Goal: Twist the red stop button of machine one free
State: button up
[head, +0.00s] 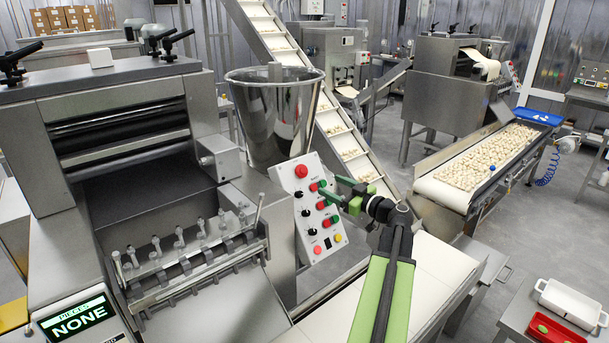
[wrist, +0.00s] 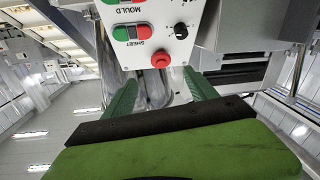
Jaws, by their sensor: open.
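The red stop button (head: 301,171) is a round knob at the top of the white control panel (head: 312,240) on the machine at left. In the wrist view the panel is upside down, and the red button (wrist: 160,59) sits at its lower edge. My gripper (head: 329,186) is open and empty, its green fingers reaching toward the panel from the right. In the wrist view the fingers of my gripper (wrist: 162,86) lie left and right of the button's line, with the button ahead of them. They appear apart from the button; the exact gap is unclear.
Black knobs and red and green push buttons crowd the panel below the stop button. A steel hopper (head: 275,110) stands behind it. An inclined conveyor (head: 350,145) rises behind the panel.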

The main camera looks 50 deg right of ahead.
aim_at(305, 173)
jog(key=w, duration=1.2)
jog(key=shift+c, duration=0.3)
